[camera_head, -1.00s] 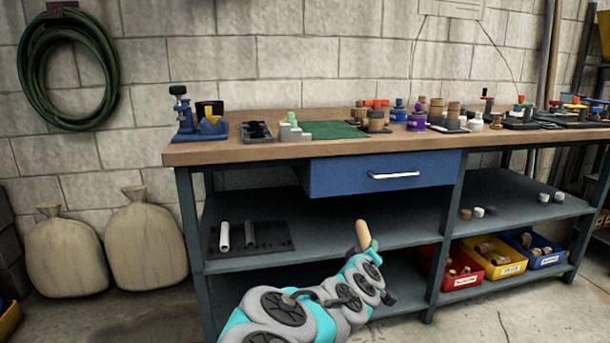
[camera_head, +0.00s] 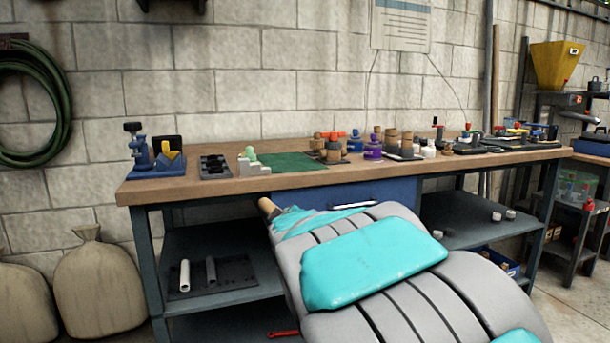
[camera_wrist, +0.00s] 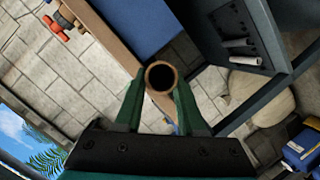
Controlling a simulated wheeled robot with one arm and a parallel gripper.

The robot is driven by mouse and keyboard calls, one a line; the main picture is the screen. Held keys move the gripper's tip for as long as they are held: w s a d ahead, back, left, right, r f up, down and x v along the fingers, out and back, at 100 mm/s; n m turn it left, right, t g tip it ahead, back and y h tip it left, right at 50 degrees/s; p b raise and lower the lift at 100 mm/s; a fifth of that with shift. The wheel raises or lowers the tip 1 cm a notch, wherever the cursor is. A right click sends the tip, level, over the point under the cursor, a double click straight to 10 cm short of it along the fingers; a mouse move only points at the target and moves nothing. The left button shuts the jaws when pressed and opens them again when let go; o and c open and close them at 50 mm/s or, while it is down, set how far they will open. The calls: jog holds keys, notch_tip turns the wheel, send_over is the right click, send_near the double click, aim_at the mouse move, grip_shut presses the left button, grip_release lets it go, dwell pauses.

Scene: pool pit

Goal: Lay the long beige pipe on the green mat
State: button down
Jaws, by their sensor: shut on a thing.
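The long beige pipe (camera_wrist: 161,76) is held between the two green fingers of my gripper (camera_wrist: 160,100) in the wrist view, its open round end facing the camera. In the head view only a short tan end of the pipe (camera_head: 267,206) shows, in front of the bench's blue drawer; my arm hides the rest and the gripper. The green mat (camera_head: 290,162) lies flat on the wooden bench top, behind and above the pipe end in the picture. The pipe is apart from the mat.
The bench top's front edge (camera_head: 215,190) and blue drawer (camera_head: 330,193) lie near the pipe. A lower shelf holds a black rack (camera_head: 228,276).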

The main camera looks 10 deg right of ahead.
jog(key=d+r+n+y, duration=0.2)
jog(key=d+r, duration=0.8)
jog(key=r, duration=0.4)
jog(key=d+p+x, duration=0.1)
jog(key=x, duration=0.6)
jog(key=w+d+r+x, duration=0.1)
jog(key=x, duration=0.6)
jog(key=shift+d+r+p, duration=0.3)
jog(key=shift+d+p, duration=0.05)
jog(key=shift+d, duration=0.05)
jog(key=shift+w, duration=0.2)
notch_tip(320, 180, down, 3)
jog(key=shift+f, duration=0.25)
jog(key=shift+f, duration=0.1)
jog(key=shift+f+b, duration=0.35)
jog(key=shift+f, duration=0.15)
jog(key=c, duration=0.5)
grip_release()
jog(key=shift+r, duration=0.1)
